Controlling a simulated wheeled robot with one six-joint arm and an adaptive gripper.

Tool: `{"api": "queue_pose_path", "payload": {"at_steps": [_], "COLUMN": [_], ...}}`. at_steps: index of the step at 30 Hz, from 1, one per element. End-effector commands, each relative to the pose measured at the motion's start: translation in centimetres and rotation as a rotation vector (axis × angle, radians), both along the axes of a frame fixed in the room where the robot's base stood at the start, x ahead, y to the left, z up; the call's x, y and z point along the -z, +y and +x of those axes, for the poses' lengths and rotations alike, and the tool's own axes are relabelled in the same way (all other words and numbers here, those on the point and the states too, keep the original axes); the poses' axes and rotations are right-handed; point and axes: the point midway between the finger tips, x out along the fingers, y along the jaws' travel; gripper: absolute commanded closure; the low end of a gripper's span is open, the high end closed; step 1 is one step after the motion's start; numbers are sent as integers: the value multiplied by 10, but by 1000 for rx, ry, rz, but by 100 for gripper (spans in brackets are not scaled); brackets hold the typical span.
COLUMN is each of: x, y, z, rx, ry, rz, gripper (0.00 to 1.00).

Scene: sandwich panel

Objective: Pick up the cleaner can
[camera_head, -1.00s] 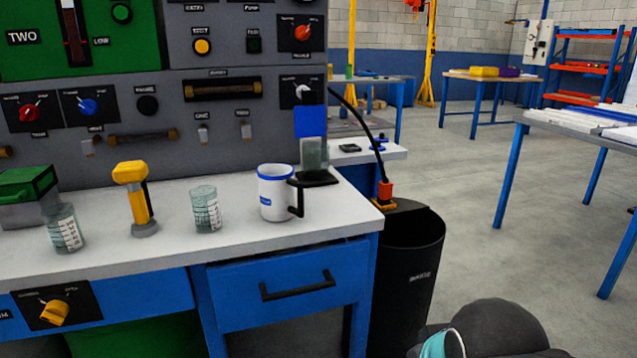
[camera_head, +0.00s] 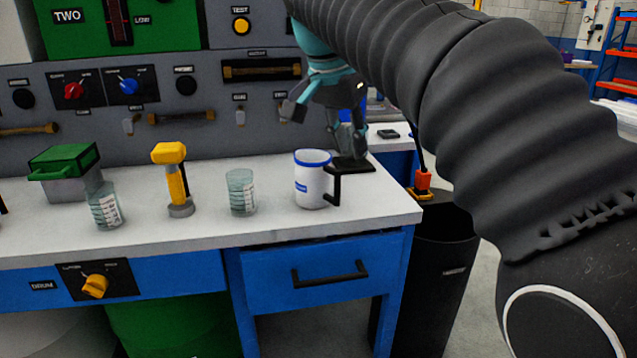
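No object is clearly readable as a cleaner can. A greyish, partly see-through container (camera_head: 344,142) stands on a black plate (camera_head: 352,165) at the bench's right end, behind a white mug (camera_head: 311,184) with a blue rim; it may be the can. A blue patch above it is mostly hidden. My gripper (camera_head: 324,130) hangs over the bench above the mug, fingers spread and pointing down. Its right finger overlaps the container in the picture; whether they touch I cannot tell. Nothing shows between the fingers.
Two measuring beakers (camera_head: 241,193) (camera_head: 105,207), a yellow-handled tool (camera_head: 175,180) and a green-lidded box (camera_head: 68,174) stand on the white bench (camera_head: 240,228). A control panel (camera_head: 200,125) rises behind. A black bin (camera_head: 445,265) stands to the right. My arm covers the right side.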

Motion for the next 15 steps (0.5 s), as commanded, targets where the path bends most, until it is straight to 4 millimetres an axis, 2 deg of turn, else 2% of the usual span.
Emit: {"api": "queue_pose_path", "payload": {"at_steps": [1,6,11,15], "x": [-5,-16,-16,1], "y": [15,44,53,49], "z": [8,18,21,26], "rx": [29,129,171,176], "ry": [-4,-20,-26,-26], "rz": [-2,-6,-7,-7], "gripper": [75,75,75,75]}}
